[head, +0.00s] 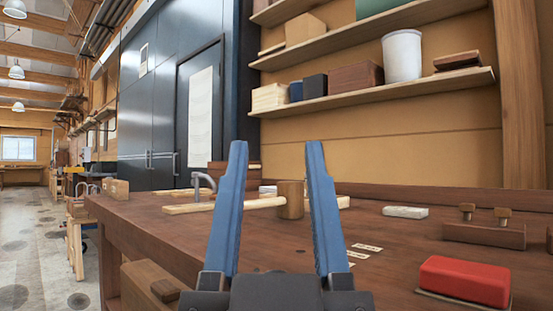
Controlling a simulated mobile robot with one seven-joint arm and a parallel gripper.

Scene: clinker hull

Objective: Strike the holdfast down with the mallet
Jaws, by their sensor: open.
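My gripper (278,150) is open, with its two blue fingers pointing up and away over the workbench and nothing between them in their grip. The mallet (290,199) shows in the gap between the fingers, farther off on the bench. Its cylindrical wooden head is at the right and its pale handle (262,203) runs left behind the left finger. The holdfast (204,181) is a grey metal hook left of the fingers. It stands at a pale board (188,208) lying on the bench; its lower contact is too small to tell.
The workbench (390,255) carries a red block (465,280), a white block (405,212) and a wooden holder with two pegs (484,235) at the right. Small paper labels (366,247) lie nearer the middle. Shelves (420,90) hang behind. A floor aisle (35,240) is left.

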